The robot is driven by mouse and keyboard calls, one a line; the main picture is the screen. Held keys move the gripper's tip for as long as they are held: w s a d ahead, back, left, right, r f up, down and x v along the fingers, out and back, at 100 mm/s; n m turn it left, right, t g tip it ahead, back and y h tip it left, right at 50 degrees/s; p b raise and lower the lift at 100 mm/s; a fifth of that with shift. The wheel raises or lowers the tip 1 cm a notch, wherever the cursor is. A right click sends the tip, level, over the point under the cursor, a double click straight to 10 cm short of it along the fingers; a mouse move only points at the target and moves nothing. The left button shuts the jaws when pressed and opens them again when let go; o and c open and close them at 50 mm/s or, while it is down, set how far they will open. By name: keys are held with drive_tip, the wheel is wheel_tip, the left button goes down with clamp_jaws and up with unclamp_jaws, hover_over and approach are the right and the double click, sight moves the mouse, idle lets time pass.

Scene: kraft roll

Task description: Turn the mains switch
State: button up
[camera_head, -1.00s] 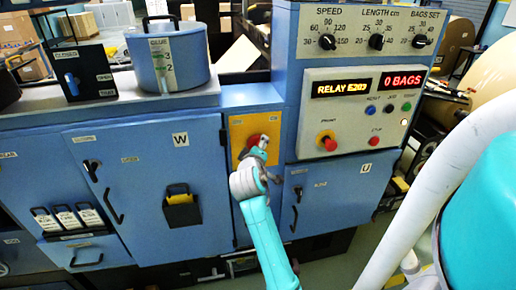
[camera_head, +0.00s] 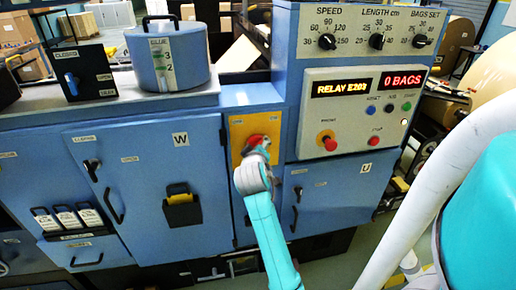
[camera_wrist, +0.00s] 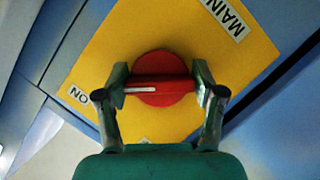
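The mains switch (camera_wrist: 160,92) is a red round knob with a raised bar and a white mark toward one end of the bar. It sits on a yellow plate (camera_wrist: 105,50), which also shows in the head view (camera_head: 238,133). In the wrist view the bar lies level, with the white mark to the left, pointing roughly toward the "ON" label (camera_wrist: 79,95). My gripper (camera_wrist: 162,88) has one fingertip at each end of the bar, and both appear to touch it. In the head view my gripper (camera_head: 257,153) covers the lower part of the knob.
The control panel (camera_head: 349,120) to the right shows "RELAY E203" and "0 BAGS", with a red button (camera_head: 327,140). A blue glue pot (camera_head: 168,58) stands on the ledge at upper left. Cabinet doors with handles flank the yellow plate.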

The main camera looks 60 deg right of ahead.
drive_tip(key=o, duration=0.3)
drive_tip(key=v, duration=1.2)
idle(0.4)
drive_tip(key=s+a+f+n+t+y, duration=0.2)
drive_tip(key=a+f+n+t+y, duration=0.15)
drive_tip(key=a+f, duration=0.6)
drive_tip(key=s+a+f+n+t+y, duration=0.2)
drive_tip(key=a+f+t+y, duration=0.2)
drive_tip(key=a+f, duration=0.55)
drive_tip(key=s+a+r+m+y, duration=0.1)
drive_tip(key=s+a+y, duration=0.2)
drive_tip(key=s+a, duration=0.4)
drive_tip(key=s+a+r+t+y, duration=0.1)
drive_tip(key=s+a+y, duration=0.2)
drive_tip(key=s+a, duration=0.5)
drive_tip(key=s, duration=0.6)
drive_tip(key=shift+s+r+m, duration=0.25)
drive_tip(key=shift+s+m, duration=0.1)
drive_tip(key=shift+s, duration=0.05)
